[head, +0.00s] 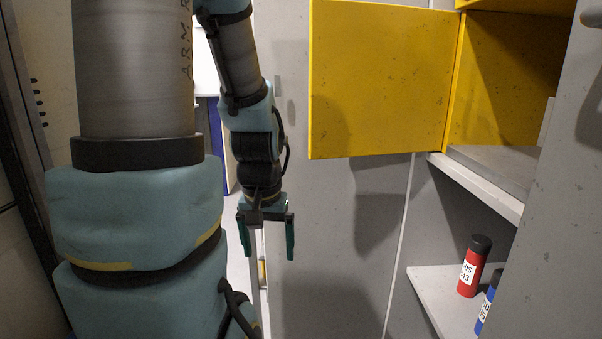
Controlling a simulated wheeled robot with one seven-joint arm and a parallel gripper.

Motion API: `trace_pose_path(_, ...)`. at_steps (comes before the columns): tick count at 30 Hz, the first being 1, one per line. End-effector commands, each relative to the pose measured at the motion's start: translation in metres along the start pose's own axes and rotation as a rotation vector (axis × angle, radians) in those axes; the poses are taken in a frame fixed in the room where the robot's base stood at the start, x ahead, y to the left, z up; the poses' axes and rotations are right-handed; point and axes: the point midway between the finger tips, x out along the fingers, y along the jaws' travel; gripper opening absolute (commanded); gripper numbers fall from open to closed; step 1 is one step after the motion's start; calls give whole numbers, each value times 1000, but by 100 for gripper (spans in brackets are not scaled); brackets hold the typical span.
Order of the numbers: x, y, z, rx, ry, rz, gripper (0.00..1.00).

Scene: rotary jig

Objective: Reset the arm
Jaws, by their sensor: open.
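My arm runs down from the top of the head view, with teal and grey links. My gripper (267,240) hangs at its end, left of centre, pointing down. Its two dark green fingers are apart, with nothing seen between them. It is clear of the yellow door and the shelves to the right. A large part of my arm fills the left side and hides what is behind it.
A yellow door (380,85) stands open at upper right, beside a yellow cabinet (505,75). Below, a shelf (435,300) holds a red bottle (473,268) and a partly hidden blue bottle (487,305). A grey wall (330,220) is behind my gripper.

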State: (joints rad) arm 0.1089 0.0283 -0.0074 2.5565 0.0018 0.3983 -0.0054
Motion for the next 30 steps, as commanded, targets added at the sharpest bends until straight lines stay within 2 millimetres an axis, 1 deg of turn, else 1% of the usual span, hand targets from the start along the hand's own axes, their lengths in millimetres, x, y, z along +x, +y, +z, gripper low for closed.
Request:
trace_pose_path(1, -14, -4, 8, -27, -25, 3, 93)
trace_pose_path(3, -31, -2, 3, -17, -22, 2, 93)
trace_pose_path(8, -64, -2, -3, -15, -21, 2, 93)
trace_pose_path(11, -88, -2, -7, -15, -21, 2, 93)
trace_pose_path(18, -162, -2, -20, -14, -20, 2, 93)
trace_pose_path(21, -186, -2, -23, -13, -20, 2, 93)
trace_pose_path(25, -205, -2, -26, -13, -20, 2, 93)
trace_pose_path(27, -210, -2, -27, -13, -20, 2, 93)
trace_pose_path(30, -212, -2, -28, -13, -20, 2, 93)
